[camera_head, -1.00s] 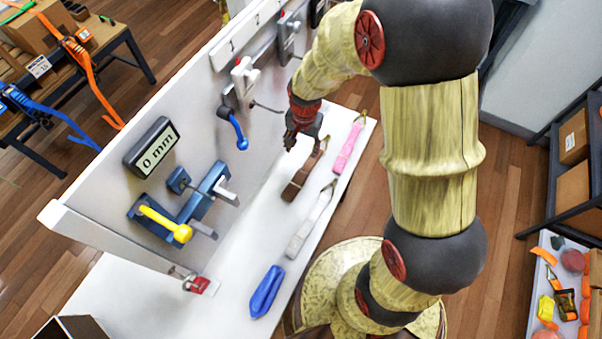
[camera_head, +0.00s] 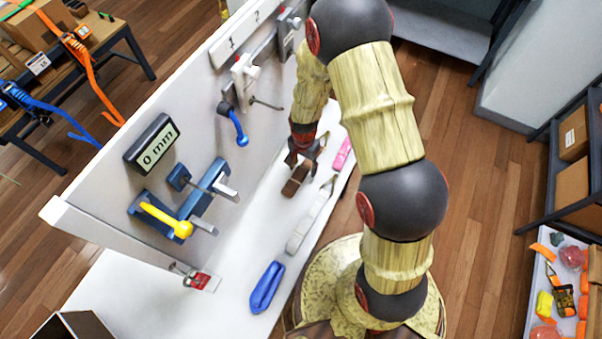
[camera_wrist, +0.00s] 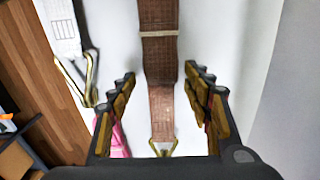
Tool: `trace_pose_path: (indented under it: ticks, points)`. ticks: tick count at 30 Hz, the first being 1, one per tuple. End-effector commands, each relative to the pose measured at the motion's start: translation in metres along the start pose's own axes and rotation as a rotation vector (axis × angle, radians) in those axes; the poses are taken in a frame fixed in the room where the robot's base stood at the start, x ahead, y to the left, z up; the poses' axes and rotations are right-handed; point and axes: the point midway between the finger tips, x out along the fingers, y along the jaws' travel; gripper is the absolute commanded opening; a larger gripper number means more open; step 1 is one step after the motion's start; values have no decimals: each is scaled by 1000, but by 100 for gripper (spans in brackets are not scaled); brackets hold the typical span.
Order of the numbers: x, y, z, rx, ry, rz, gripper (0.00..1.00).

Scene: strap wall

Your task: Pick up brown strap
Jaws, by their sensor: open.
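The brown strap (camera_wrist: 160,60) lies on the white table. In the wrist view it runs down the middle, between the two spread fingers of my gripper (camera_wrist: 160,95), with its metal hook (camera_wrist: 164,147) at the lower end. My gripper is open and holds nothing. In the head view my gripper (camera_head: 303,155) is low over the far part of the strap (camera_head: 294,181), pointing down. The far end of the strap is partly hidden there by my gripper. I cannot tell whether the fingers touch the strap.
A white strap (camera_head: 310,220) and a pink strap (camera_head: 342,154) lie beside the brown one. A blue strap (camera_head: 266,288) lies nearer. The upright panel (camera_head: 80,222) stands left, with a blue-handled lever (camera_head: 236,128) and a yellow-handled device (camera_head: 166,219) jutting out.

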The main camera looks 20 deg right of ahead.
Motion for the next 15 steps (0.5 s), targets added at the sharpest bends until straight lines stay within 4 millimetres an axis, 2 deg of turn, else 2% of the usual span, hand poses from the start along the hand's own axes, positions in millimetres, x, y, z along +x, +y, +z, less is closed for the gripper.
trace_pose_path:
  ticks: [3, 9, 15]
  points:
    - [10, 0, 0, -1, 1, 0, 50]
    - [10, -1, 0, -1, 1, -1, 49]
    - [9, -1, 0, -1, 1, -1, 38]
